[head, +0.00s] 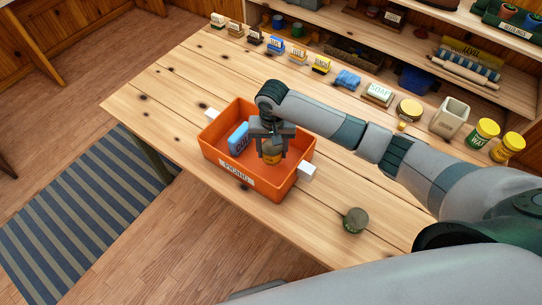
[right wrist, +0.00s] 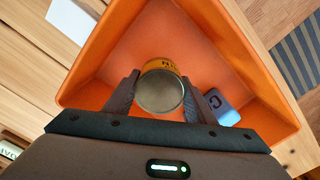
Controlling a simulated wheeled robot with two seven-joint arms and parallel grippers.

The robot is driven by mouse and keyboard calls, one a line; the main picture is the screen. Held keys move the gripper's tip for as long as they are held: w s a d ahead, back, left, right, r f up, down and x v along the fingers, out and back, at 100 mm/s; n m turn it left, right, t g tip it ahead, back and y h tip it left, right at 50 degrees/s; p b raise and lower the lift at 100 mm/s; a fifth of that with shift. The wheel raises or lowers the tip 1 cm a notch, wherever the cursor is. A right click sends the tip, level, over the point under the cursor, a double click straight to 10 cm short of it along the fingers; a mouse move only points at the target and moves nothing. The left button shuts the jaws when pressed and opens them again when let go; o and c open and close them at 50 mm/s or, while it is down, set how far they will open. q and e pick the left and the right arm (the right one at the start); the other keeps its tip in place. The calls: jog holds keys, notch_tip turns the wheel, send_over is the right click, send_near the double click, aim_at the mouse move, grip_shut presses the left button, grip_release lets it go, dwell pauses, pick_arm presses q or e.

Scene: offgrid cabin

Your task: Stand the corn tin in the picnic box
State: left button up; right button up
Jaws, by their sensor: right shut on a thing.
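The orange picnic box (head: 281,188) stands on the wooden table with its label on the front wall. My right gripper (head: 270,150) reaches down into it, shut on the yellow corn tin (head: 272,157). In the right wrist view the tin (right wrist: 160,92) sits between both fingers, its round metal end facing the camera and only a bit of its lettering showing. The tin looks upright inside the box walls; whether its base touches the box floor I cannot tell. My left gripper is not in view.
A dark green round tin (head: 355,220) is on the table right of the box. Small boxes, soap (head: 379,94), a crock (head: 449,117) and yellow-lidded jars line the back.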

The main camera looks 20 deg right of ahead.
aim_at(272, 159)
jog(key=shift+f, duration=0.45)
jog(key=shift+f+p, duration=0.35)
jog(key=shift+f, duration=1.5)
jog(key=shift+f, duration=0.15)
jog(key=o, duration=1.2)
notch_tip(272, 159, up, 12)
jog(key=b, duration=0.2)
jog(key=shift+r+b, duration=0.2)
jog(key=shift+b, duration=0.1)
